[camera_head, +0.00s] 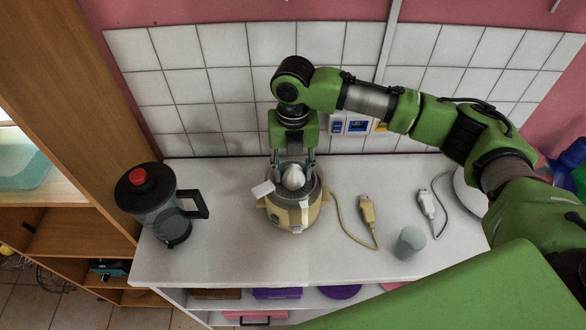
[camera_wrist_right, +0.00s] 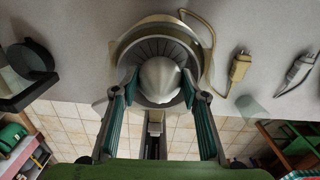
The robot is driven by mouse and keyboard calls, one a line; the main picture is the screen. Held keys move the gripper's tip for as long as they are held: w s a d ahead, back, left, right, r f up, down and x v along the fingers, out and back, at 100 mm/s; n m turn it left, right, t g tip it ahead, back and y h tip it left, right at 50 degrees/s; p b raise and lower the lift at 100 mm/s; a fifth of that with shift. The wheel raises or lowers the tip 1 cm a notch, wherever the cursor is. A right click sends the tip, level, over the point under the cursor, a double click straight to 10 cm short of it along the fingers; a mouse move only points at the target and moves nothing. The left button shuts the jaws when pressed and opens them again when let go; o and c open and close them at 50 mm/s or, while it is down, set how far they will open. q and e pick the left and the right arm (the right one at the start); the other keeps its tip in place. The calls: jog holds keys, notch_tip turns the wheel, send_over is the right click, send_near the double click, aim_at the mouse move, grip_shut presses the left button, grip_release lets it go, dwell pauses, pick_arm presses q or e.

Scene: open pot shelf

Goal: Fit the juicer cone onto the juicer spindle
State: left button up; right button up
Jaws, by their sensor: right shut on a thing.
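The white juicer cone (camera_head: 293,177) is at the middle of the juicer (camera_head: 293,216), which has a cream body and a grey bowl and stands on the white counter. My right gripper (camera_head: 292,165) reaches down from above with its fingers on either side of the cone. In the right wrist view, the cone (camera_wrist_right: 159,80) sits between the fingertips of my right gripper (camera_wrist_right: 160,84), over the ribbed grey bowl (camera_wrist_right: 160,47). The spindle is hidden under the cone, and I cannot tell whether the cone touches it. My left gripper is not in view.
A dark-lidded jug with a red knob (camera_head: 160,205) stands left on the counter (camera_head: 240,255). A cream plug with its cord (camera_head: 367,210), a white plug (camera_head: 427,204) and a small clear cup (camera_head: 409,242) lie right. A tiled wall (camera_head: 230,75) rises behind. The front counter is clear.

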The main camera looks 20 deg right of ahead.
jog(key=shift+f, duration=0.5)
jog(key=o, duration=1.2)
jog(key=c, duration=0.4)
jog(key=shift+o, duration=0.2)
jog(key=shift+r, duration=0.1)
